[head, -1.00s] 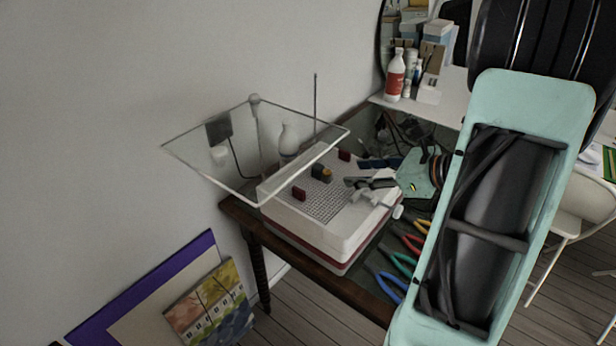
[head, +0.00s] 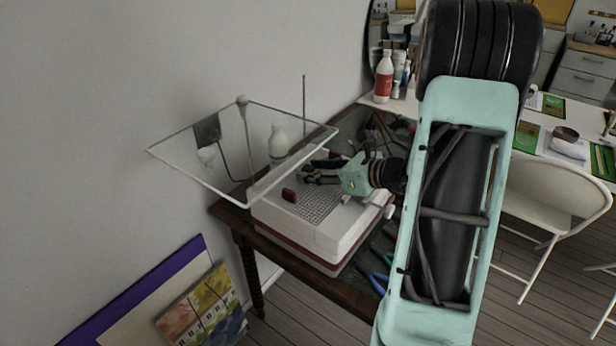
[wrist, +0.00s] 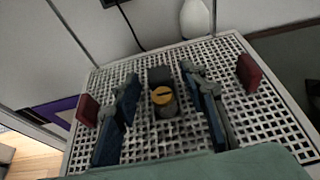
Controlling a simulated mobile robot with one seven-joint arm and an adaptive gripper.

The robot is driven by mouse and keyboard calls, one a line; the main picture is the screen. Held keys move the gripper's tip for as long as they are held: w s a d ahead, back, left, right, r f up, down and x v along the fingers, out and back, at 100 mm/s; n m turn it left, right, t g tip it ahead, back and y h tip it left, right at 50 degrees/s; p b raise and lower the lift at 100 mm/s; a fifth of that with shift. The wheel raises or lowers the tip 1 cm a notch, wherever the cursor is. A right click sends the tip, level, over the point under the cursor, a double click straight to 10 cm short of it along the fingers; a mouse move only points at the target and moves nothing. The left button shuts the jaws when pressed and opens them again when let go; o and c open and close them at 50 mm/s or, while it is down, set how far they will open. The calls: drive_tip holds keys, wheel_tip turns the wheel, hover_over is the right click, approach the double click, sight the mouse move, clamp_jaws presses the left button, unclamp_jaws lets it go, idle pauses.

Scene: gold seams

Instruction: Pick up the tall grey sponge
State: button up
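In the wrist view, a dark grey upright block (wrist: 160,75) stands on the white perforated top of a box (wrist: 262,118); it looks like the grey sponge. Directly in front of it is a short grey cylinder with a yellow top (wrist: 163,98), which hides its lower part. My gripper (wrist: 160,84) is open, with one blue-grey finger on each side of these two things. I cannot tell whether either finger touches them. In the head view my gripper (head: 309,174) is low over the box top (head: 318,207) and hides the grey block.
Dark red blocks (wrist: 87,110) (wrist: 248,72) stand on the box at either side. A clear tilted pane (head: 195,177) overhangs the box's left side. A white bottle (head: 279,140) stands behind. Pliers (head: 379,281) lie right of the box. A wall bounds the left.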

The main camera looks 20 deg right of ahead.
drive_tip(key=shift+w+a, duration=0.1)
drive_tip(key=shift+w, duration=0.05)
drive_tip(key=c, duration=0.8)
drive_tip(key=shift+c, duration=0.2)
